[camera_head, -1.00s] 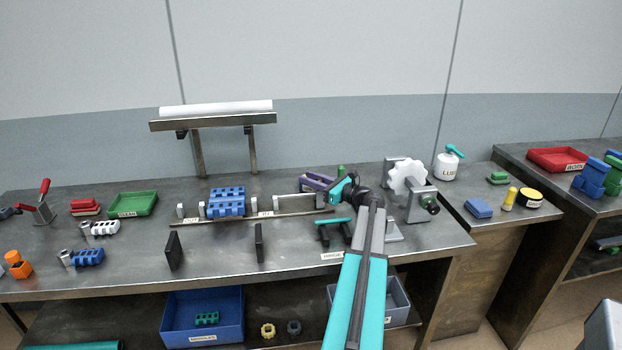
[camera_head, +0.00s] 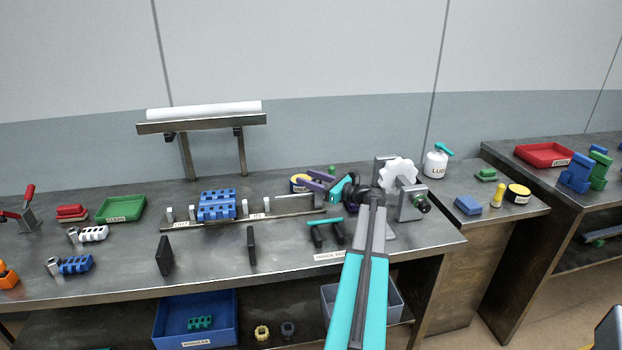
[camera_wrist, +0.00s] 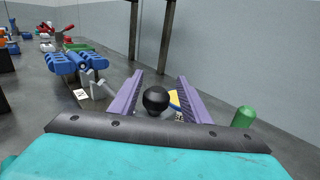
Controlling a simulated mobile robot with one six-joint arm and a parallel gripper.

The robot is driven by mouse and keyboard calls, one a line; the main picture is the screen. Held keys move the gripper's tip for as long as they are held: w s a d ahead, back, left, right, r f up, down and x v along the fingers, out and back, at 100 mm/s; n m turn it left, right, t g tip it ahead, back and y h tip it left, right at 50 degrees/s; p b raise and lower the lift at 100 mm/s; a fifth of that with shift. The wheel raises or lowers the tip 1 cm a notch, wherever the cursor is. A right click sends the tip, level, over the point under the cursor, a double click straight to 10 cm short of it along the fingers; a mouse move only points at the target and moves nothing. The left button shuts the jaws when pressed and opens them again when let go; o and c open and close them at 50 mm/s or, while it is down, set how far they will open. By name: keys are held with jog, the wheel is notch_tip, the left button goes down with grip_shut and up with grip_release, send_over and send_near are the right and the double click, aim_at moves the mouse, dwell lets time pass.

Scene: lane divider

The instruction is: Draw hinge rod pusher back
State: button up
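The hinge rod pusher assembly sits on a long rail on the main bench, with a blue hinge block (camera_head: 217,206) held between grey uprights and a thin bar (camera_head: 290,202) to its right. My gripper (camera_head: 314,181), with purple fingers, is above the right end of the rail. In the wrist view, a black ball knob (camera_wrist: 156,97) shows between the two spread fingers (camera_wrist: 160,90), with a gap on both sides. I cannot tell whether the knob belongs to the pusher. The blue hinge block (camera_wrist: 75,62) also shows there at left.
A white notched wheel (camera_head: 400,171) on a grey stand is right of my gripper. A green cylinder (camera_wrist: 243,117) is close to my right finger. A yellow roll (camera_head: 299,183) lies behind the fingers. Black upright plates (camera_head: 165,256) stand at the bench front.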

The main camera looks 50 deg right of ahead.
jog(key=shift+s, duration=0.55)
jog(key=s+b, duration=0.2)
jog(key=s, duration=0.9)
jog(key=shift+d, duration=0.4)
